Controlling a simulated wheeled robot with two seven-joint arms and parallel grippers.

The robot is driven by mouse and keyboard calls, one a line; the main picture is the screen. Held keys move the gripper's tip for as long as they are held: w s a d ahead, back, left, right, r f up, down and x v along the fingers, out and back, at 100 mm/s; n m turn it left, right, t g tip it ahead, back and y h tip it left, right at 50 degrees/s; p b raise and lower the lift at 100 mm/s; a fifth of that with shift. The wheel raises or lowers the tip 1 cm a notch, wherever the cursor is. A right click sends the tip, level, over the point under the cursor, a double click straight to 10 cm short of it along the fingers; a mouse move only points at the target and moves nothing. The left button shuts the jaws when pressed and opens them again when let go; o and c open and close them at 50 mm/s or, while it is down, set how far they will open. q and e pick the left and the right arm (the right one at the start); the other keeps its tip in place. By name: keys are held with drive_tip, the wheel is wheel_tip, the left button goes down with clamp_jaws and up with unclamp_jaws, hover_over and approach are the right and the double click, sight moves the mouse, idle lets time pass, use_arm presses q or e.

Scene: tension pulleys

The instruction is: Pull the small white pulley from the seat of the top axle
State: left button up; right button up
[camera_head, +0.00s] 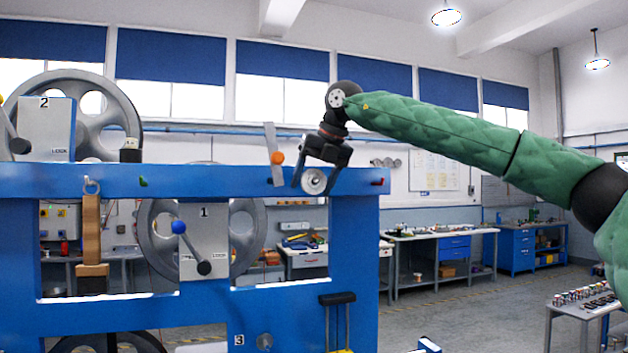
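My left gripper is not in view.
An upright grey lever with an orange knob (277,158) stands close left of my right gripper. Large grey wheels with plates marked 2 (45,125) and 1 (204,240) are further left. Workbenches stand behind.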

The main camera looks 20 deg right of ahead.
sight(319, 180)
drive_tip(key=c, duration=0.7)
drive_tip(key=shift+s+d+b, duration=0.1)
drive_tip(key=shift+s+b, duration=1.5)
drive_tip(key=shift+s, duration=0.25)
idle(0.5)
drive_tip(key=shift+s, duration=0.3)
drive_tip(key=shift+s+b, duration=0.7)
drive_tip(key=shift+s+b, duration=0.45)
drive_tip(key=s+b, duration=0.1)
drive_tip(key=s, duration=0.2)
drive_tip(key=shift+d+b, duration=0.1)
drive_tip(key=shift+b, duration=0.25)
